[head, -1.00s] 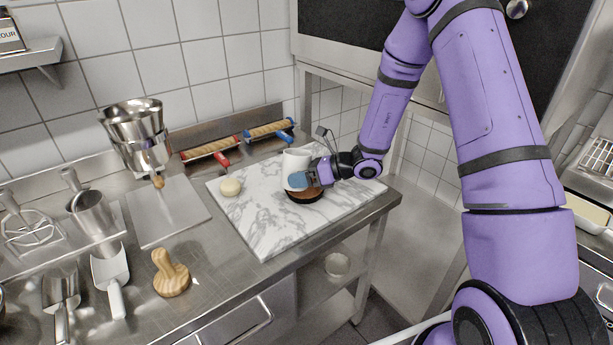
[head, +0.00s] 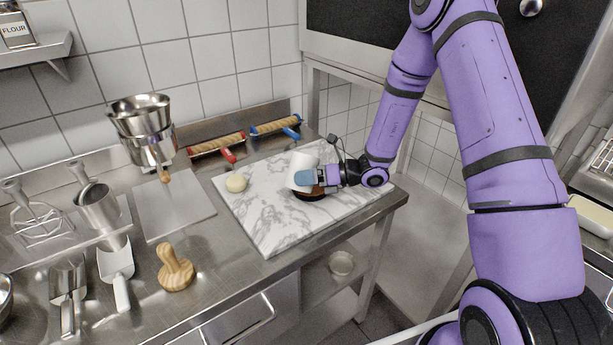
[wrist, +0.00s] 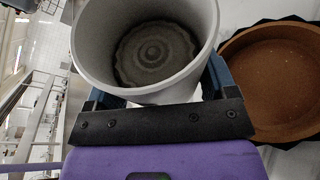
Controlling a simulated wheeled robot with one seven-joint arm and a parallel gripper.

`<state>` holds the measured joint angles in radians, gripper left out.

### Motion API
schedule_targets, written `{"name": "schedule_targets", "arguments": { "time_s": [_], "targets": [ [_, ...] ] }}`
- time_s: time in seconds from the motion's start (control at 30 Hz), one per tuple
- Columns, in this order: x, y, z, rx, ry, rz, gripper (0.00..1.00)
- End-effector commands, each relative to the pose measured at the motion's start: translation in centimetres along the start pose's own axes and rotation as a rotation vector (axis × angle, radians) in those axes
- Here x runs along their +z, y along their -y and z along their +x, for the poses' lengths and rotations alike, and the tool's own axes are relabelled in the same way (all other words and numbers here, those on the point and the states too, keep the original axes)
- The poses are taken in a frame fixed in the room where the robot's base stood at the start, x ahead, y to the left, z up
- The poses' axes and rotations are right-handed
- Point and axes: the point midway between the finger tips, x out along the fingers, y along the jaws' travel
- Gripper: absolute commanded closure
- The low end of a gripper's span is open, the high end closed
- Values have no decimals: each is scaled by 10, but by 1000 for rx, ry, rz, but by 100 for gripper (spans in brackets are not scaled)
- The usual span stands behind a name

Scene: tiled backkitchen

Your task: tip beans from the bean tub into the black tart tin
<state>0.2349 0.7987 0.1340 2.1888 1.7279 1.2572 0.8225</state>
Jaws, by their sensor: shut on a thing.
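The white bean tub (head: 302,166) is in my gripper (head: 306,179), over the marble slab. My blue fingers are shut on the tub's sides. The black tart tin (head: 309,198) sits on the slab just below the tub, partly hidden by it and my gripper. In the wrist view a brown pastry case (wrist: 270,80) fills the tin, with no beans visible in it.
The slab's front left is clear.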

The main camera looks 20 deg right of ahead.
Motion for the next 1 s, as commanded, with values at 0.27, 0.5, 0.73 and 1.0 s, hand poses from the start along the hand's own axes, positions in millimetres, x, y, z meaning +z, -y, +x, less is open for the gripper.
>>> {"name": "schedule_targets", "arguments": {
  "time_s": [0.27, 0.5, 0.73, 1.0],
  "targets": [
    [-6, 0, 3, 49, 26, 117, 58],
    [-6, -2, 2, 153, 78, 366, 58],
    [-1, -6, 2, 197, 100, 473, 58],
    [4, -9, 0, 230, 117, 556, 58]
  ]
}}
